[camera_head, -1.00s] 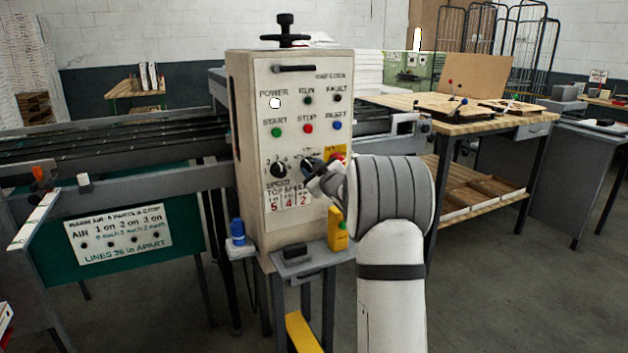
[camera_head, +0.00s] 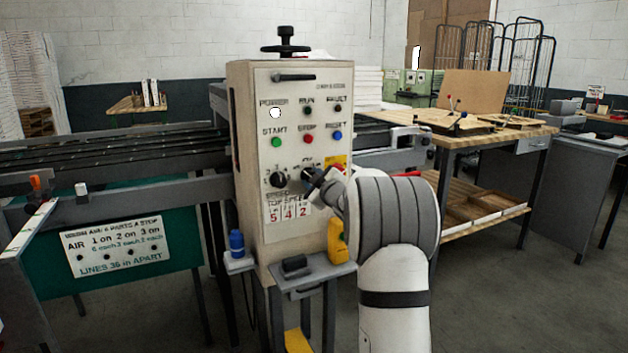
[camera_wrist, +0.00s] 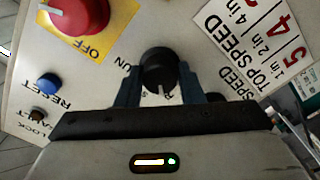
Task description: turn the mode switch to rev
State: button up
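The mode switch, a black round knob (camera_wrist: 160,68), is on the pale control panel (camera_head: 290,120), between the red OFF button and the speed knob. In the wrist view my gripper (camera_wrist: 160,78) has one finger on each side of the knob, very close to it. I cannot tell whether the fingers press on it. The letters around the knob are partly hidden by it and the fingers, so its setting cannot be read. In the head view my gripper (camera_head: 314,180) is at the panel's lower right and largely covers the switch.
The speed knob (camera_head: 278,180) is left of my gripper. A shelf (camera_head: 315,274) with a yellow object (camera_head: 337,243) juts out below.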

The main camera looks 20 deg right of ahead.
jog(key=o, duration=0.5)
jog(key=shift+s+d, duration=0.15)
jog(key=shift+s, duration=3.75)
